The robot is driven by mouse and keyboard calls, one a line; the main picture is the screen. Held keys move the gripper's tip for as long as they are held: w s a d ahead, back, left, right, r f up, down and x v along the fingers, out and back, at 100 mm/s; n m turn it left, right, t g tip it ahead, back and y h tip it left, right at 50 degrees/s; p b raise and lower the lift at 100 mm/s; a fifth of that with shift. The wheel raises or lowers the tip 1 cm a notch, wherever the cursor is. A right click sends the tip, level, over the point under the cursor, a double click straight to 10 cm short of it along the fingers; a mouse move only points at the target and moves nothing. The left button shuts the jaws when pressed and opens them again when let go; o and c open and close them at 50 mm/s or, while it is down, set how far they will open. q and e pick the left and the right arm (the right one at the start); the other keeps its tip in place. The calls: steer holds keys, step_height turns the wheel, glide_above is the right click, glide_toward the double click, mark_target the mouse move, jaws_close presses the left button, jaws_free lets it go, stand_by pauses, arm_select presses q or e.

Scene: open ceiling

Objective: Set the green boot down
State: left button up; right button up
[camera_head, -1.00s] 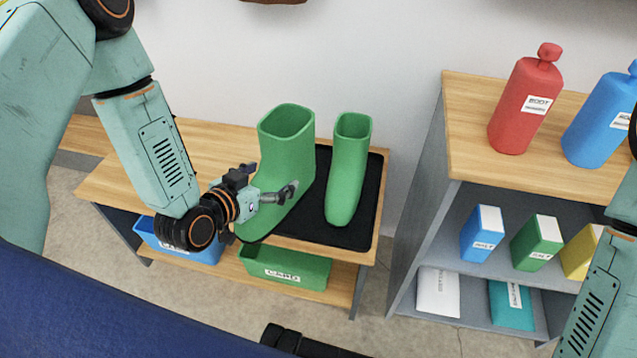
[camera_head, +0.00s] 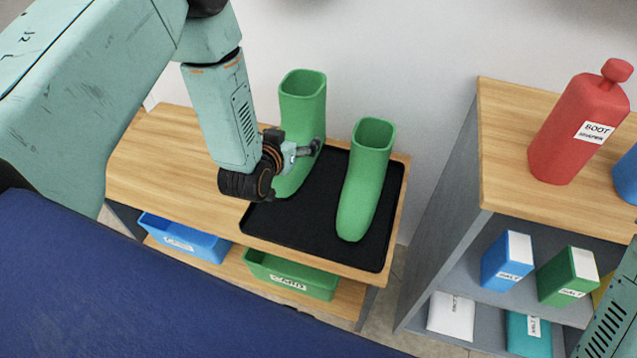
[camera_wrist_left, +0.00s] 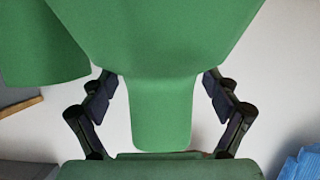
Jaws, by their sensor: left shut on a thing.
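The held green boot (camera_head: 303,105) is upright at the back left of the black tray (camera_head: 300,240). My left gripper (camera_head: 312,147) is shut on it from the side at the lower shaft. In the left wrist view the boot (camera_wrist_left: 160,110) fills the space between the two fingers. Its toe is partly hidden behind my wrist, and I cannot tell whether its sole touches the tray. A second green boot (camera_head: 367,180) stands upright on the tray to the right, apart from the first. My right gripper is out of view.
The tray lies on a wooden bench (camera_head: 160,165), bare at the left. Blue (camera_head: 185,240) and green (camera_head: 290,275) bins sit below. At right, a grey shelf unit (camera_head: 500,150) carries a red bottle (camera_head: 578,125) and several boxes. A wall stands behind.

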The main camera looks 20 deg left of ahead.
arm_select(q)
step_height(320, 180, down, 6)
steer(key=shift+w+d+r+b, duration=0.1)
steer(key=shift+d+r+b, duration=0.05)
steer(key=shift+b, duration=0.75)
steer(key=shift+s+f, duration=0.25)
steer(key=shift+f, duration=0.2)
step_height(320, 180, down, 2)
steer(key=shift+f+b, duration=0.1)
steer(key=shift+b, duration=0.65)
steer(key=shift+w+f, duration=0.15)
steer(key=shift+f, duration=0.1)
steer(key=o, duration=1.3)
steer(key=shift+f, duration=0.1)
